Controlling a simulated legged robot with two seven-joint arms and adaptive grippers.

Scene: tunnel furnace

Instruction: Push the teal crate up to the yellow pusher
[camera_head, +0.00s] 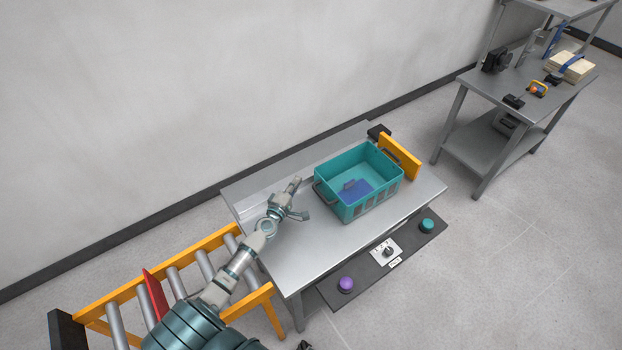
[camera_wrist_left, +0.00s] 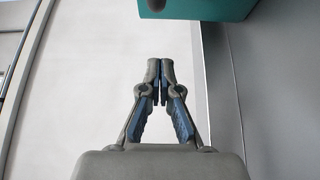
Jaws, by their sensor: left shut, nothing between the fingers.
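The teal crate (camera_head: 343,166) stands upright on the metal table (camera_head: 300,252), right of its middle, with a blue-purple item (camera_head: 356,190) inside. The yellow pusher (camera_head: 401,157) is an upright plate at the table's far right end, just beyond the crate; I cannot tell whether they touch. My left gripper (camera_head: 297,199) is low over the table, left of the crate and apart from it. In the left wrist view its fingers (camera_wrist_left: 160,65) are together and empty, with part of the crate (camera_wrist_left: 195,9) at the top edge. My right gripper is not in view.
A roller conveyor (camera_head: 118,322) with a red plate (camera_head: 155,296) adjoins the table on the left. A control shelf with a purple button (camera_head: 346,284), a switch (camera_head: 387,250) and a teal button (camera_head: 427,225) runs along the front. A wall rises behind; another bench (camera_head: 480,84) stands at upper right.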

